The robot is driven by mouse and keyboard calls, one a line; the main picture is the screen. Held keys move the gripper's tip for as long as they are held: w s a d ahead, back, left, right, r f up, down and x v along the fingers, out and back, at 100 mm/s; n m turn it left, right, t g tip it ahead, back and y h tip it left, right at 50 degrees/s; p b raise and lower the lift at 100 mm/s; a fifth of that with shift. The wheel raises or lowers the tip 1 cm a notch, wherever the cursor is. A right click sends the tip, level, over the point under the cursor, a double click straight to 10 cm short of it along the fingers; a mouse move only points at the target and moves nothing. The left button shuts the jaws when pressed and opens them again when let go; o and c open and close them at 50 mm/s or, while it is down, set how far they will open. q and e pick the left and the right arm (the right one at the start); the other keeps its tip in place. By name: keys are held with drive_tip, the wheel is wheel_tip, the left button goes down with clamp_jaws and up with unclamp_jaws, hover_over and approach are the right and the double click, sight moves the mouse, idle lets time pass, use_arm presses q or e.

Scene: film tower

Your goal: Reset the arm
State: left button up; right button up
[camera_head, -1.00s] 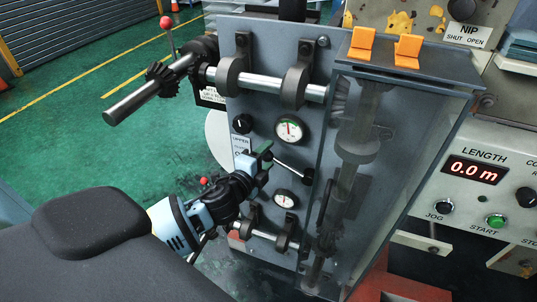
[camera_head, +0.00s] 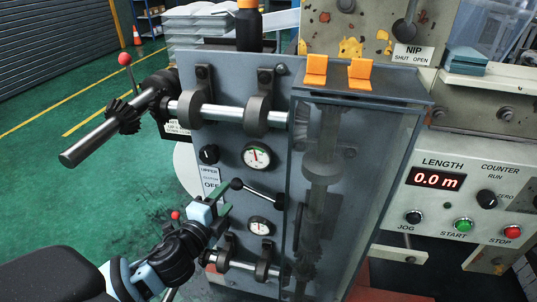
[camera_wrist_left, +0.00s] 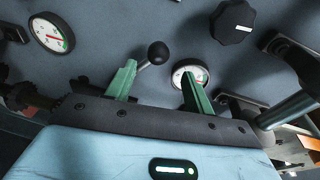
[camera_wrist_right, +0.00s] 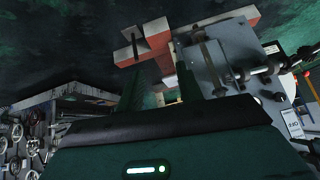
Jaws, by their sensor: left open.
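My left gripper (camera_head: 216,203) shows at lower left in the head view, in front of a grey machine panel (camera_head: 222,150). It is open and empty, just below and left of a lever's black ball knob (camera_head: 237,184). In the left wrist view its two green fingers (camera_wrist_left: 160,85) stand apart, with the ball knob (camera_wrist_left: 158,52) ahead between them; contact is not visible. My right gripper (camera_wrist_right: 160,90) is outside the head view. In the right wrist view its dark fingers stand apart with nothing seen held between them.
A red-knobbed lever (camera_head: 125,60) and geared shaft (camera_head: 105,135) stick out at the panel's left. A clear guard (camera_head: 365,190) and a control box with a length display (camera_head: 437,181) stand at right. Green floor (camera_head: 60,190) is open at left.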

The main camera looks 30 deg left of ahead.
use_arm(q)
drive_tip(key=s+d+f+n+g+h+p, duration=0.1)
drive_tip(key=s+d+f+n, duration=0.3)
drive_tip(key=s, duration=0.6)
drive_tip(key=s+d+f+n+g+h+p, duration=0.1)
drive_tip(key=s+d+f+n+g+p, duration=0.2)
drive_tip(key=s+f, duration=0.5)
drive_tip(key=s+d+f+n+g+h+p, duration=0.1)
drive_tip(key=s+d+f+n+g, duration=0.3)
drive_tip(key=s, duration=0.9)
wheel_tip(320, 180, down, 2)
drive_tip(key=d+n+p, duration=0.1)
drive_tip(key=n, duration=0.2)
drive_tip(key=shift+s+d+f, duration=0.25)
drive_tip(key=shift+s, duration=0.05)
use_arm(e)
drive_tip(key=w+r+t, duration=0.1)
drive_tip(key=w+r, duration=0.4)
drive_tip(key=r, duration=0.3)
drive_tip(key=shift+d+t, duration=0.4)
drive_tip(key=shift+w+a+r, duration=0.1)
drive_tip(key=shift+a, duration=0.1)
drive_tip(key=shift+d, duration=0.2)
drive_tip(key=shift+c, duration=0.5)
